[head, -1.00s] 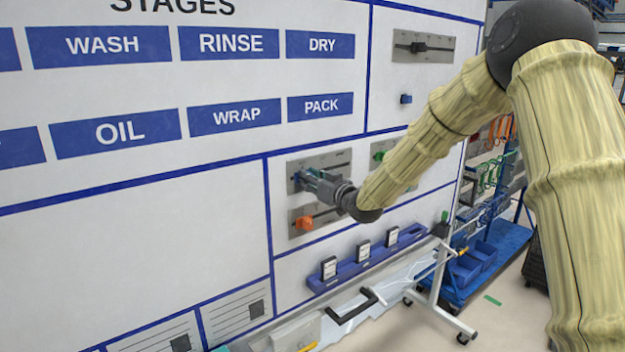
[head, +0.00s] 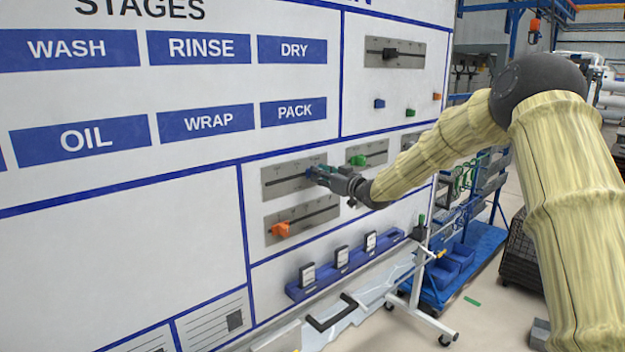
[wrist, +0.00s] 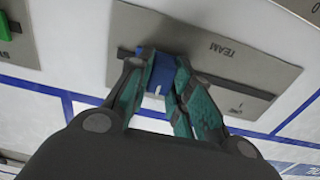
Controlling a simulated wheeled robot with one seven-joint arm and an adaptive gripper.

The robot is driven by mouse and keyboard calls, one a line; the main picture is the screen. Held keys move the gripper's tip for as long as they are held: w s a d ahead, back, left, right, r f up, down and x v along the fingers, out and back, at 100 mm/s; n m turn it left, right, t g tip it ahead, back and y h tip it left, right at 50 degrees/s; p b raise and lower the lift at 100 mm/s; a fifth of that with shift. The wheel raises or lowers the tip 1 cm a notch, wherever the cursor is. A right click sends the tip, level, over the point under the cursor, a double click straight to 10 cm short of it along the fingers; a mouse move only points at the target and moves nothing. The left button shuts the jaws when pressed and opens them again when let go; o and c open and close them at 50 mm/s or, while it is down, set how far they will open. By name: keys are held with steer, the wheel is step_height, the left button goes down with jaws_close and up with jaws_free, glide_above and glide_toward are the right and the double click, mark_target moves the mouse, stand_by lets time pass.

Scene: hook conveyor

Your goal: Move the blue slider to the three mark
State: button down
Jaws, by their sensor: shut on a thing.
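The blue slider (wrist: 161,72) sits on its dark slot in a grey plate marked TEAM (wrist: 222,60) in the wrist view. The same plate (head: 283,181) shows on the board in the head view, where the slider is mostly hidden by my gripper. My gripper (head: 316,171) reaches in from the right, and its teal fingers (wrist: 156,80) are shut on the slider from both sides. The slider is at the right part of the slot in the head view.
An orange slider (head: 281,229) is on the plate below, and a green slider (head: 358,160) is on a plate to the right. A blue rack (head: 345,270) with several black-framed cards sticks out under the plates. A black slider (head: 390,54) is higher up.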

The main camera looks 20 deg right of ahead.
steer(key=shift+w+d+r, duration=0.15)
steer(key=shift+w+d, duration=0.15)
steer(key=shift+d, duration=0.45)
steer(key=c, duration=1.6)
jaws_free()
steer(key=o, duration=0.3)
steer(key=shift+w+d, duration=0.1)
